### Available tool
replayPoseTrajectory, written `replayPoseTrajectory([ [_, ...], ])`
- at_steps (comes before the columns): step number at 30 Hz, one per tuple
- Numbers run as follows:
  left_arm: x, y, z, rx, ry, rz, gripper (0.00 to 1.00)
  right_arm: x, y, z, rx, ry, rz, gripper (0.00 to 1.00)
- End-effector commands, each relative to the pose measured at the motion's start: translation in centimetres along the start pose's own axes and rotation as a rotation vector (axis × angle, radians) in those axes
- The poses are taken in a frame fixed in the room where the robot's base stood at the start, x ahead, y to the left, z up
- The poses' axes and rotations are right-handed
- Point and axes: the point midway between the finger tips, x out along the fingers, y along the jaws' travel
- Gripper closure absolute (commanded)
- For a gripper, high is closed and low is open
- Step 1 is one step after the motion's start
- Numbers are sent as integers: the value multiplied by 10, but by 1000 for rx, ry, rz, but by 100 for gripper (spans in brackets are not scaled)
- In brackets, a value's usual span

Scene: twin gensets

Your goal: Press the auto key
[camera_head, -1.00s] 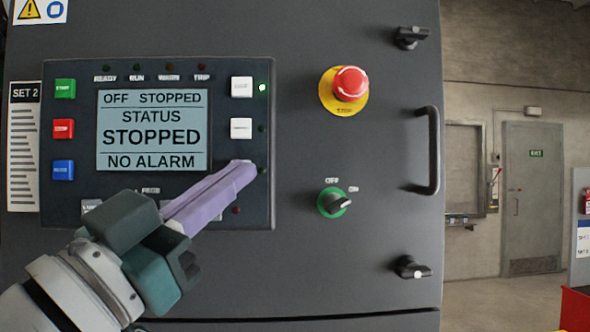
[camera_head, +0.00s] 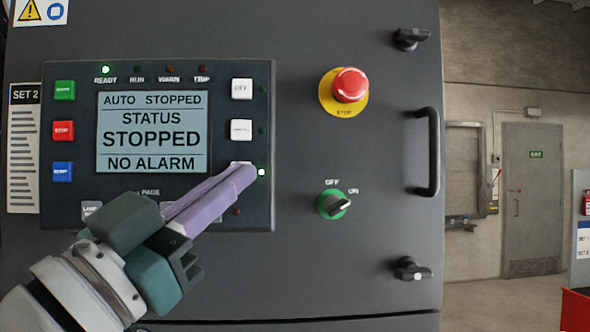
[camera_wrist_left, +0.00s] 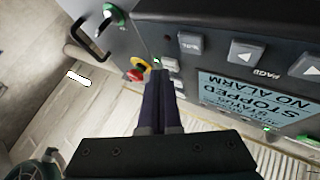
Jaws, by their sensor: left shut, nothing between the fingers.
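The control panel (camera_head: 255,215) of SET 2 fills the left of the head view. Its display (camera_head: 152,131) reads AUTO STOPPED, STATUS STOPPED, NO ALARM. The auto key (camera_head: 240,163) is the third white key down in the right column, mostly hidden behind my fingertips. The green lamp (camera_head: 262,172) beside it is lit. My left gripper (camera_head: 248,172) is shut and empty, its purple fingertips at that key; firm contact is hard to tell. In the left wrist view the shut fingers (camera_wrist_left: 160,75) reach the panel's keys.
The off key (camera_head: 242,88) and another white key (camera_head: 241,129) sit above. Green, red and blue keys line the display's left. A red emergency stop (camera_head: 350,84), a rotary switch (camera_head: 334,203) and a door handle (camera_head: 433,150) stand to the right.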

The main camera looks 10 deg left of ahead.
Motion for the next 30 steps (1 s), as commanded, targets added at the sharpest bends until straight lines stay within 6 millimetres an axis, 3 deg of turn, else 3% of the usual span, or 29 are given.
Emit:
replayPoseTrajectory([
  [17,-11,8,-9,0,-1,0,100,-7,0,-2,0,0,0,57],
  [30,-44,32,-32,-2,-1,0,100,-19,1,-6,0,0,0,57],
])
